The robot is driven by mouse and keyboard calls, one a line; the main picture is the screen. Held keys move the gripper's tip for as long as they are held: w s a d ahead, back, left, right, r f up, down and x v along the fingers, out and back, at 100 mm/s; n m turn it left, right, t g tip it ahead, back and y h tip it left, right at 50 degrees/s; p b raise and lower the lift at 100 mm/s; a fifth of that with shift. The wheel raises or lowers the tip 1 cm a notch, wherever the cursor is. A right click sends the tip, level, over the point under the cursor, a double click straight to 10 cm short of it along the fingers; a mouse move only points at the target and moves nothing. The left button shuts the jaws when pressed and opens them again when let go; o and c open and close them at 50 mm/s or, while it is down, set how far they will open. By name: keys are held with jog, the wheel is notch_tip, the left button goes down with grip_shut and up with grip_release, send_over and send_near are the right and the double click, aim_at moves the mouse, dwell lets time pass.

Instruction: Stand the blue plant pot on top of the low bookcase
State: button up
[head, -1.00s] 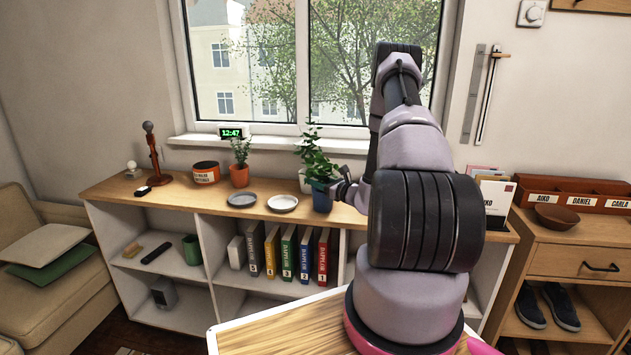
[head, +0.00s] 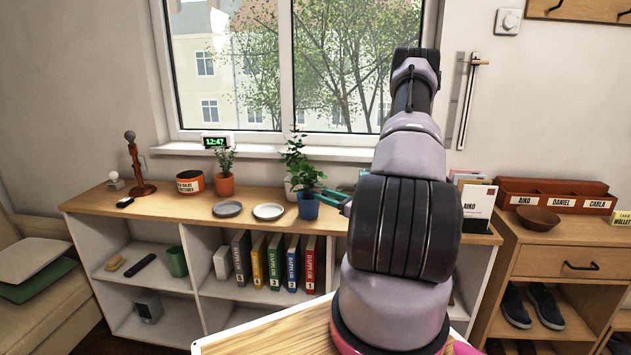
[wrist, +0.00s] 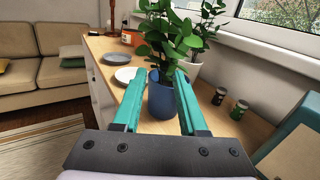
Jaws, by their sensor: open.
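The blue plant pot (head: 308,208) stands upright on the wooden top of the low bookcase (head: 330,222), near its front edge, with a leafy green plant in it. In the wrist view the pot (wrist: 161,98) sits between the teal fingers of my gripper (wrist: 160,80), which is open. One finger is on each side; I cannot tell whether either touches it. In the head view my gripper (head: 328,197) reaches the pot from the right, partly hidden by my arm.
A white pot (wrist: 188,70) with a plant stands close behind the blue one. A white plate (head: 269,211), a grey plate (head: 227,209) and a terracotta pot (head: 224,185) are to the left. Two small jars (wrist: 238,110) stand to the right in the wrist view.

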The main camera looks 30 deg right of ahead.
jog(key=s+a+r+n+g+y, duration=0.35)
jog(key=a+r+n+g, duration=0.25)
jog(key=a+r+n, duration=0.3)
jog(key=s+a+r+n+g+y, duration=0.3)
jog(key=s+a+r+n+g, duration=0.3)
jog(key=a+r, duration=0.5)
jog(key=s+r+n+t+h, duration=0.2)
jog(key=s+r+n+h, duration=0.9)
jog(key=s+r, duration=0.3)
jog(key=shift+s+r+n+t, duration=0.2)
jog(key=shift+s+n+t, duration=0.1)
jog(key=shift+s, duration=0.5)
